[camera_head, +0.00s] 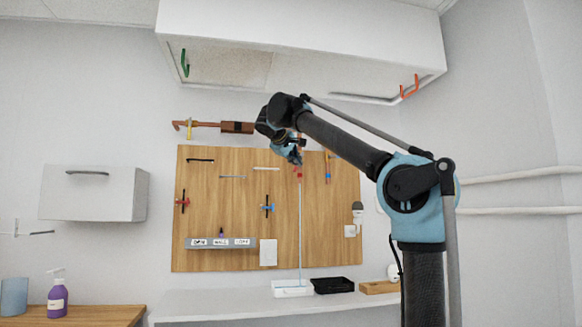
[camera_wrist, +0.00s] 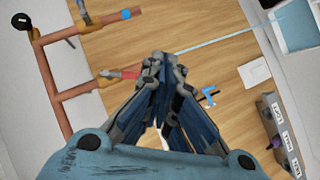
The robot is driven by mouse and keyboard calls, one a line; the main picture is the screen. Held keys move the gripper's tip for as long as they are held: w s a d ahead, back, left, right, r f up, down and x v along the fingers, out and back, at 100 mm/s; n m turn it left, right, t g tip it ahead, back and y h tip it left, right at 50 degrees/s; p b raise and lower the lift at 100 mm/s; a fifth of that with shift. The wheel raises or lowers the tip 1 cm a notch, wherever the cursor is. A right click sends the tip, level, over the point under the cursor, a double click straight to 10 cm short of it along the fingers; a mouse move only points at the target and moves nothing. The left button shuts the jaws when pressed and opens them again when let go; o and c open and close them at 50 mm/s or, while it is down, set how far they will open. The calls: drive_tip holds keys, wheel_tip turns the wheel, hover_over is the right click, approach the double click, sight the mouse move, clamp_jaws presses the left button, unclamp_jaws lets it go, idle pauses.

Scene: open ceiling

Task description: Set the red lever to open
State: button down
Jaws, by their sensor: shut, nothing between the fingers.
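A red lever (camera_wrist: 128,73) shows in the wrist view at the end of a copper pipe branch, just left of my fingertips. In the head view a small red part (camera_head: 299,174) shows just below my gripper (camera_head: 293,156), largely covered by it. My gripper also shows in the wrist view (camera_wrist: 163,62), shut and empty, its tips beside the lever's right end; whether they touch I cannot tell. A thin pale blue line (camera_head: 301,235) runs from there down to a white tray (camera_head: 292,293). Another red handle (camera_head: 183,202) sits on a black slot at the board's left.
The copper pipe (camera_wrist: 50,75) has another branch with a blue handle (camera_wrist: 125,14). A blue handle (camera_head: 268,208) and a grey labelled holder (camera_head: 208,243) are on the wooden board (camera_head: 230,215). A black tray (camera_head: 333,285) stands beside the white one. A white cabinet (camera_head: 330,45) hangs above.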

drive_tip(key=n+t, duration=0.1)
drive_tip(key=t, duration=0.1)
approach(296, 167)
drive_tip(key=w, duration=0.7)
drive_tip(key=shift+d+y, duration=0.3)
drive_tip(key=shift+y, duration=0.1)
drive_tip(key=shift+f, duration=0.15)
drive_tip(key=shift+w+d+f+n+h, duration=0.1)
drive_tip(key=shift+d+f+n+h, duration=0.25)
drive_tip(key=shift+n, duration=0.35)
drive_tip(key=shift+f+t, duration=0.1)
drive_tip(key=shift+t, duration=0.2)
drive_tip(key=shift+w+d+f+n+t+h, duration=0.15)
drive_tip(key=shift+d+f+n+t+h, duration=0.35)
drive_tip(key=shift+n, duration=0.5)
drive_tip(key=shift+w+d+f, duration=0.1)
drive_tip(key=shift+d+f, duration=0.05)
drive_tip(key=shift+d, duration=0.25)
